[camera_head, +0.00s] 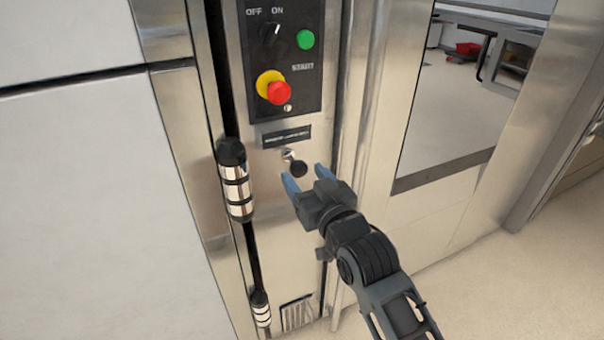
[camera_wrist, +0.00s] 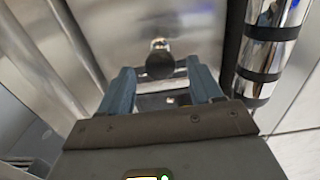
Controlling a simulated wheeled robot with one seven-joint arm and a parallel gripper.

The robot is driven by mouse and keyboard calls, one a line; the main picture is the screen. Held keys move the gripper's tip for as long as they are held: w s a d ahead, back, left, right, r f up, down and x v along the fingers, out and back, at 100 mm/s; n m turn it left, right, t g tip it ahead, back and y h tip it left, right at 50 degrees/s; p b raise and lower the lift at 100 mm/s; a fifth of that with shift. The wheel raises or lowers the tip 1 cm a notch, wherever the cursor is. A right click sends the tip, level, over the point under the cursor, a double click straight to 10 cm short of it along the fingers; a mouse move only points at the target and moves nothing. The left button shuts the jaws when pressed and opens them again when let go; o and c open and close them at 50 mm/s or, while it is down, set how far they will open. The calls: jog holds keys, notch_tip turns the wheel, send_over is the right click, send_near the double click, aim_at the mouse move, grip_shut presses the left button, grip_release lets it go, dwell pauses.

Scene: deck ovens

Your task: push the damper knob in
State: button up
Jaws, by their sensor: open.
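The damper knob (camera_head: 298,169) is a black ball on a short metal shaft that stands out from the steel panel, just under a small dark label plate (camera_head: 287,136). It also shows in the wrist view (camera_wrist: 160,65), at the top middle. My gripper (camera_head: 306,177) is open, with its two blue fingers pointing at the panel. In the wrist view the knob appears between and just beyond the fingertips (camera_wrist: 158,77). Nothing is held. I cannot tell whether a finger touches the knob.
Above is a black control plate (camera_head: 283,60) with an OFF/ON switch (camera_head: 270,34), a green button (camera_head: 305,39) and a red stop button (camera_head: 279,93) on a yellow base. A chrome and black hinge (camera_head: 235,180) stands out left of the knob. A glass door window (camera_head: 458,90) is at right.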

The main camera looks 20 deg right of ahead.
jog(key=shift+w, duration=0.95)
grip_shut()
